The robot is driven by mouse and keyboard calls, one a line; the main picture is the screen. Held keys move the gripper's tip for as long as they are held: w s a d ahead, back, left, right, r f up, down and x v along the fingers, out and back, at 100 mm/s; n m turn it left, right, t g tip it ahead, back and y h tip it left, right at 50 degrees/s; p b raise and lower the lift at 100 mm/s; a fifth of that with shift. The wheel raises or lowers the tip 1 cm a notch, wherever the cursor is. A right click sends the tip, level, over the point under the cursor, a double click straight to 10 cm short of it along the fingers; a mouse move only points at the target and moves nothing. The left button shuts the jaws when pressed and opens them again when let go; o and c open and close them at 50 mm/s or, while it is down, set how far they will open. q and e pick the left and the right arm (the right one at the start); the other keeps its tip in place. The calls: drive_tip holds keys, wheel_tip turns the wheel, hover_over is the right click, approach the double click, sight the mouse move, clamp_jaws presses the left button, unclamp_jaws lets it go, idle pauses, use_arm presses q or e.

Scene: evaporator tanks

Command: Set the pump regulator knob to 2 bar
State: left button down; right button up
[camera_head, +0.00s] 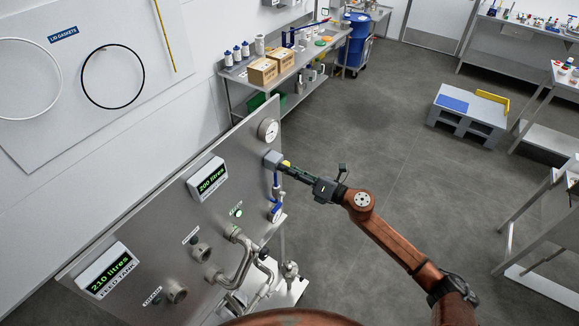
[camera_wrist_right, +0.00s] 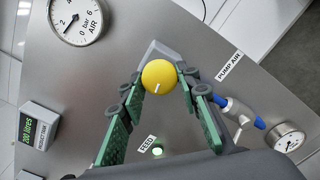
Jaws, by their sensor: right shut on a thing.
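The yellow regulator knob (camera_wrist_right: 159,76) has a short white mark on its face and sits on a grey block on the steel panel. It shows as a small yellow spot in the head view (camera_head: 286,163). My right gripper (camera_wrist_right: 162,78) is shut on the knob, one green finger on either side. In the head view my right gripper (camera_head: 288,168) reaches the panel from the right. The label "PUMP AIR" (camera_wrist_right: 229,66) and a small gauge (camera_wrist_right: 289,141) with a blue fitting are to the right; its reading is too small to tell. My left gripper is out of view.
A larger air gauge (camera_wrist_right: 75,18), marked in bar up to 6, is at the upper left. The panel also bears a "200 litres" display (camera_head: 209,180), a lit green button (camera_head: 236,212) and pipes (camera_head: 240,262). Open floor lies to the right.

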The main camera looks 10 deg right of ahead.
drive_tip(key=shift+m+p, duration=0.5)
drive_tip(key=shift+m, duration=0.6)
drive_tip(key=o, duration=1.1)
drive_tip(key=shift+o, duration=0.2)
drive_tip(key=v, duration=1.2)
